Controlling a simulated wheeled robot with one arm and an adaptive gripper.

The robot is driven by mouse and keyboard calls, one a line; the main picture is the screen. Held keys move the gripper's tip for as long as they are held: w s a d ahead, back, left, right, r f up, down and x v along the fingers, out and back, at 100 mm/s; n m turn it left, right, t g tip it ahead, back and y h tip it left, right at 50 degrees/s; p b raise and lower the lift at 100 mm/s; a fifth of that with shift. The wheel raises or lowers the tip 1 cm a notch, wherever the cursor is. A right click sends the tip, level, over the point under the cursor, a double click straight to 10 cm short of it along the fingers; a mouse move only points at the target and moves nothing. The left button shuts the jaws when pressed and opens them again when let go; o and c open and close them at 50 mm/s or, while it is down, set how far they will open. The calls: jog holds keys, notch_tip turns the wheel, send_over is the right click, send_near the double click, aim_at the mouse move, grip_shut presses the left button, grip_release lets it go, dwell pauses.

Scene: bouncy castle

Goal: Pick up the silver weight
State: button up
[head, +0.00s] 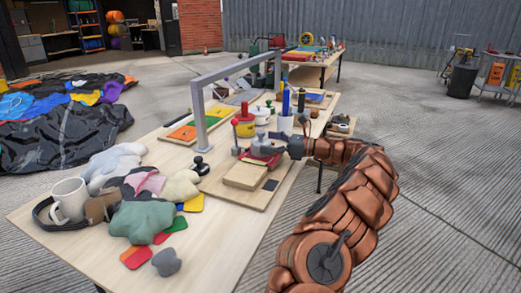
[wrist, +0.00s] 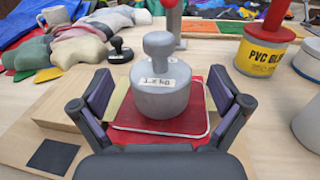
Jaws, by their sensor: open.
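The silver weight (wrist: 162,95) is a grey cylinder with a round knob on top and a white label. It stands upright on a red plate with a pale rim (wrist: 130,118), in the middle of the wrist view. In the head view the weight (head: 262,146) is small and partly covered by my gripper. My gripper (wrist: 160,88) is open, with one dark finger pair on each side of the weight and visible gaps between. In the head view my gripper (head: 283,148) reaches in from the right at the weight.
A yellow glue can with a red top (wrist: 262,48) stands close behind right. A black-knobbed stamp (wrist: 120,50) stands behind left. A wooden block (head: 246,176) lies in front of the red plate. A grey metal frame (head: 197,110) rises behind. Cloth lumps and a white mug (head: 68,198) crowd the table's left.

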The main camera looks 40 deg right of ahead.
jog(key=shift+x, duration=1.15)
jog(key=shift+r, duration=0.1)
grip_shut()
jog(key=shift+r, duration=0.15)
